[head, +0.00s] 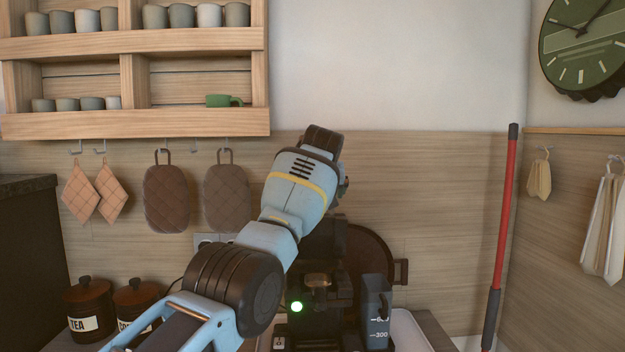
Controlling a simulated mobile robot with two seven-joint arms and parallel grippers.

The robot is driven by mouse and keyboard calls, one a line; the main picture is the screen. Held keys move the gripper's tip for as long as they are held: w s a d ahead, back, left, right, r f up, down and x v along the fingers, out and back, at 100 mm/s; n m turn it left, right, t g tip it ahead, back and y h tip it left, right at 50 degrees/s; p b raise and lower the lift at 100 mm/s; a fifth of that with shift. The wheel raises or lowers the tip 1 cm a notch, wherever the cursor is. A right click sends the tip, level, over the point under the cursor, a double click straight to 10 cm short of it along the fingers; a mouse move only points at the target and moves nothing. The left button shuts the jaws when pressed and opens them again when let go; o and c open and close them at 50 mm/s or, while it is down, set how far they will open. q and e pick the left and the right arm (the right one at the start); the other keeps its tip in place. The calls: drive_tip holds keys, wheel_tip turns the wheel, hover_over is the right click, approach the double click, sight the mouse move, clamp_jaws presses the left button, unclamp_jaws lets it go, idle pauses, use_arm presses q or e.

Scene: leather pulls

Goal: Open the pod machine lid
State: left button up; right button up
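The dark pod machine (328,262) stands on the counter at the bottom centre, with a lit green light on its front and a grey water tank (376,308) with level marks at its right. My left arm reaches up from the bottom left, and its wrist is above and in front of the machine. The wrist covers much of the machine's top, so I cannot make out the lid's position. My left gripper's fingers are hidden behind the wrist, and I cannot see whether they touch the lid. My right gripper is not in view.
A round dark tray (371,262) leans behind the machine. A red pole (504,215) stands at the right. A shelf (200,122) with cups and hanging potholders (227,198) is on the wall at upper left.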

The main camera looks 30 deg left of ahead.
use_arm(q)
drive_tip(key=v, duration=0.3)
drive_tip(key=shift+s+d+r+p, duration=0.15)
drive_tip(key=shift+s+d+p, duration=0.1)
drive_tip(key=shift+p, duration=0.15)
drive_tip(key=shift+a, duration=0.1)
